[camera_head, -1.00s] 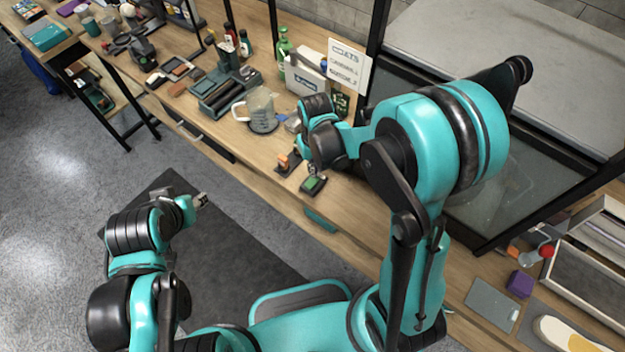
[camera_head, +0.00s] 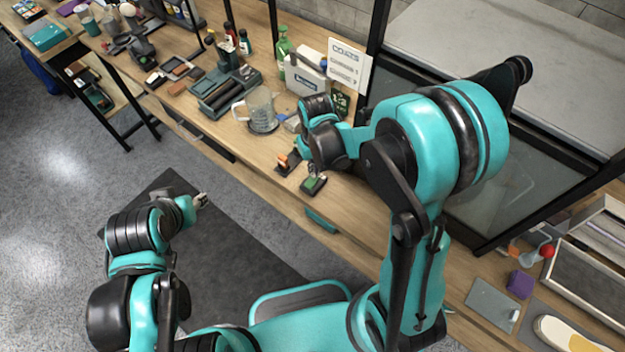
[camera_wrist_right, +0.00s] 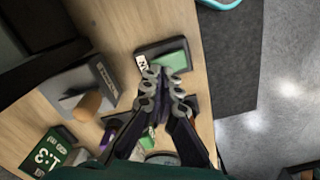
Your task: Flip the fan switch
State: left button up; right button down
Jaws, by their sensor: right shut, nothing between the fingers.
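A small dark switch box with a green top (camera_head: 312,186) lies near the table's front edge in the head view. In the right wrist view, the green-topped box (camera_wrist_right: 178,58) has a small white label at one end. My right gripper (camera_wrist_right: 163,82) is shut and empty, its fingertips at the box's near side; I cannot tell whether they touch it. In the head view, the right gripper (camera_head: 316,172) is low over the green-topped box and hides part of it. My left gripper (camera_head: 201,201) is away from the table, over the dark floor mat; its jaws are too small to read.
A second box with an orange knob (camera_head: 286,162) stands just left of the green-topped box. A clear measuring jug (camera_head: 261,108) and a white box (camera_head: 305,78) stand behind. A green card marked 1:3 (camera_wrist_right: 50,152) shows in the wrist view.

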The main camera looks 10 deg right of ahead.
jog(key=shift+f+b, duration=0.9)
jog(key=shift+f, duration=0.1)
dwell(0.3)
jog(key=shift+r+p, duration=2.65)
jog(key=shift+r, duration=0.9)
jog(key=shift+s+d+r, duration=0.1)
jog(key=shift+r, duration=0.1)
jog(key=s+d+r+t+b, duration=0.2)
jog(key=s+r+t+b, duration=0.1)
jog(key=s, duration=0.2)
jog(key=s+d+r+m+t+b, duration=0.1)
jog(key=s+d+r+t+b, duration=0.1)
jog(key=s+r+t+b, duration=0.1)
jog(key=shift+s+d+r+m+t+b, duration=0.35)
jog(key=shift+s+t, duration=0.25)
jog(key=shift+s, duration=0.45)
